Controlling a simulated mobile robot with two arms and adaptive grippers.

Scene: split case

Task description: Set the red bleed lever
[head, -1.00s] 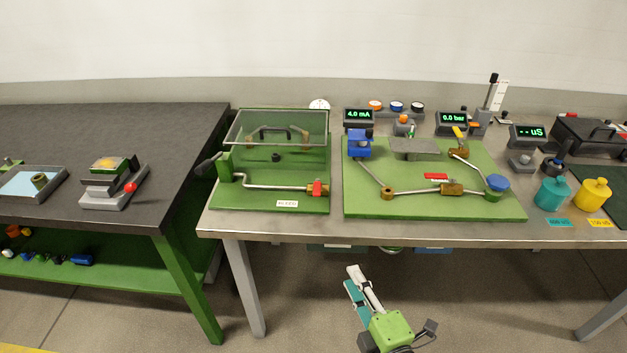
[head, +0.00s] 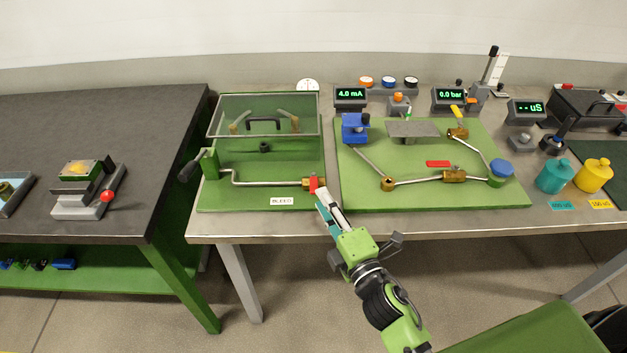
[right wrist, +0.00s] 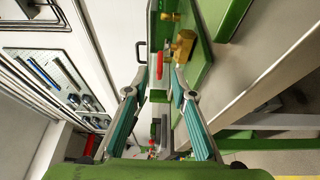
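The red bleed lever (head: 313,185) stands at the right end of a brass valve (head: 306,183) on the left green board (head: 235,199), above the BLEED label. My right gripper (head: 324,203) reaches in from the front, with its fingertips just below and to the right of the lever in the picture. In the right wrist view the red lever (right wrist: 160,66) shows beyond and between the open fingertips (right wrist: 154,93), with a brass piece (right wrist: 183,46) beside it. The fingers hold nothing. I cannot tell whether a finger touches the lever. My left gripper is not in view.
A clear cover with a black handle (head: 264,121) stands behind the bleed pipe. The right green board (head: 400,198) with brass fittings and a red plate (head: 438,164) lies close by. Teal (head: 553,175) and yellow (head: 594,174) bottles stand farther right. The bench's front edge is clear.

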